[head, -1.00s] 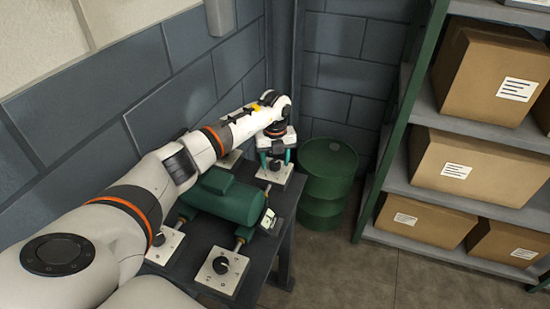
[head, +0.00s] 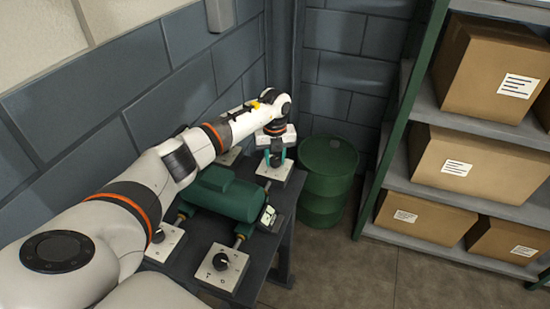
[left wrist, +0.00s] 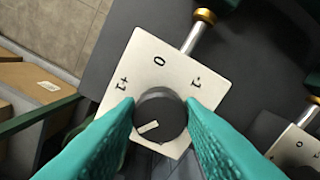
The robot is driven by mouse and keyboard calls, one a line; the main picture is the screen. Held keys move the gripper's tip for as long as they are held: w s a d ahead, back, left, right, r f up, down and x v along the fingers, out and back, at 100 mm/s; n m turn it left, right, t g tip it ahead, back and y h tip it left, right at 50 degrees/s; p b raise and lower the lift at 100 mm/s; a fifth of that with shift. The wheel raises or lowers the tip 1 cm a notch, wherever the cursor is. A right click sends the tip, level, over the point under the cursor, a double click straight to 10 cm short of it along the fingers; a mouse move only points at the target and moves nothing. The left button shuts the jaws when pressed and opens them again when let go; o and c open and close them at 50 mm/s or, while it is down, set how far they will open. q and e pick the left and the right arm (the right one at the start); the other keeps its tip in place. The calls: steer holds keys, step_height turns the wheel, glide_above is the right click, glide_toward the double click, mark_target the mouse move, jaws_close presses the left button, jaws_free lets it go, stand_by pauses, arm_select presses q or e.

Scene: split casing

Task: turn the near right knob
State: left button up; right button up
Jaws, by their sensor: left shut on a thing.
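A dark round knob (left wrist: 160,115) with a white pointer mark sits on a white square plate (left wrist: 165,65) marked +1, 0 and -1. In the left wrist view the pointer mark lies toward the lower left. My left gripper (left wrist: 160,118) has its teal fingers on either side of this knob, shut on it. In the head view my left gripper (head: 275,160) is over the far right plate (head: 277,176) of the bench, and its fingers partly hide the knob. Another knob (head: 221,261) on a white plate stands at the near right corner, with no gripper at it. My right gripper is not in view.
A green cylindrical casing (head: 228,194) lies between the plates on a dark bench (head: 262,262). More plates with knobs are at its left side, partly behind my arm. A green drum (head: 327,180) and a shelf with boxes (head: 480,165) stand to the right.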

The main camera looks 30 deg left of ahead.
arm_select(q)
steer(key=m+b, duration=0.2)
steer(key=m, duration=0.2)
steer(key=shift+f, duration=0.1)
steer(key=m+b, duration=0.2)
steer(key=m, duration=0.1)
steer(key=shift+m, duration=0.4)
steer(key=m+b, duration=0.1)
steer(key=m, duration=0.3)
steer(key=shift+a+b, duration=0.1)
steer(key=shift+b, duration=0.25)
steer(key=m+b, duration=0.1)
steer(key=m, duration=0.4)
steer(key=m+b, duration=0.1)
steer(key=m, duration=0.3)
steer(key=shift+m, duration=0.3)
steer(key=m+b, duration=0.1)
steer(key=m, duration=0.3)
steer(key=shift+w, duration=0.1)
steer(key=m+b, duration=0.1)
steer(key=m, duration=0.4)
steer(key=shift+r, duration=0.2)
steer(key=m, duration=0.4)
steer(key=shift+m, duration=0.3)
steer(key=shift+w, duration=0.1)
